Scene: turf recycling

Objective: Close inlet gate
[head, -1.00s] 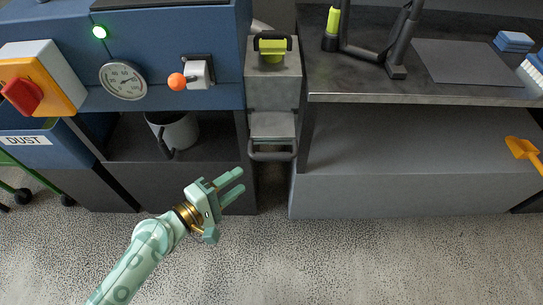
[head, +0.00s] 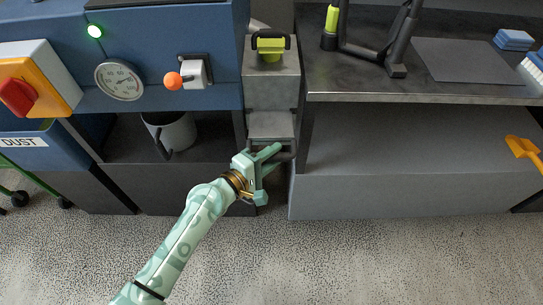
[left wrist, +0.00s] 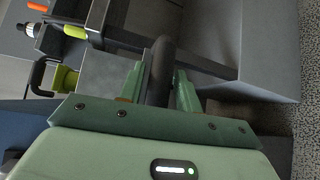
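The inlet gate (head: 271,125) seems to be the grey sliding plate in the narrow column between the blue machine and the bench. Its dark bar handle (head: 285,156) is at the plate's front edge, partly hidden by my gripper. My left gripper (head: 272,159) is at this handle. In the left wrist view the dark handle (left wrist: 160,70) runs between the two green fingers of my left gripper (left wrist: 160,88), one on each side. The fingers look open, with little room beside the bar; firm contact cannot be made out. My right gripper is in no view.
Above the gate is a yellow-green block with a black handle (head: 270,46). On the left are an orange-knobbed lever (head: 174,81), a gauge (head: 120,80) and a red switch (head: 17,97). A grey mug (head: 172,132) stands on the lower shelf. The floor in front is clear.

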